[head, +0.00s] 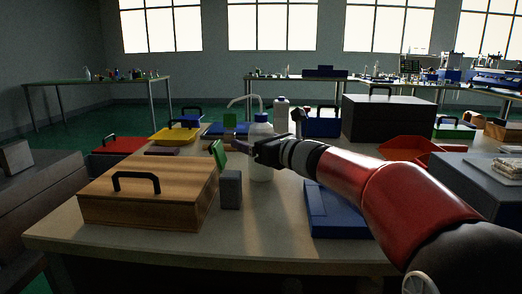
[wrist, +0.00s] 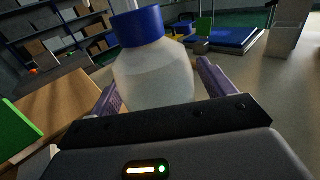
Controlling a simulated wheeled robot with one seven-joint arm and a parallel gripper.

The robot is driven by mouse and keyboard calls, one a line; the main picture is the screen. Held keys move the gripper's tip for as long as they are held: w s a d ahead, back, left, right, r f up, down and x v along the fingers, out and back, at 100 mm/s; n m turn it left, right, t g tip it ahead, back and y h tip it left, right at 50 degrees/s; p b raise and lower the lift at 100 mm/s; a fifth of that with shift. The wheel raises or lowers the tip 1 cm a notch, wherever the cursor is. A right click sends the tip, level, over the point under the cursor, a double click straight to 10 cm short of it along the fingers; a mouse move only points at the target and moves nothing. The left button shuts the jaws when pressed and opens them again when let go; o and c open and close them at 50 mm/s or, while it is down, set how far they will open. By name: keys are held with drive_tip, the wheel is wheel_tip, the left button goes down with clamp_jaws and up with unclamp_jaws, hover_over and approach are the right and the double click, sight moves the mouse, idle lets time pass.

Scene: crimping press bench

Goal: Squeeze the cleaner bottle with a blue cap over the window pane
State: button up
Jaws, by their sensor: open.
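A whitish translucent bottle with a blue cap (head: 261,172) stands upright on the bench, partly hidden by my gripper. A thin pale bent tube shows at its top in the head view. In the wrist view the bottle (wrist: 155,75) stands between my gripper's (wrist: 160,88) two open fingers, close to the palm. I cannot tell whether either finger touches it. In the head view my gripper (head: 250,147) reaches in from the right at the bottle's mid-height. I cannot pick out a window pane on the bench with certainty.
A wooden box with a black handle (head: 145,205) and a grey block (head: 231,190) stand left of the bottle. A blue flat case (head: 335,222) lies to the right. Another pale bottle (head: 281,112) and a dark box (head: 388,122) stand behind. The front middle of the bench is clear.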

drive_tip(key=c, duration=1.3)
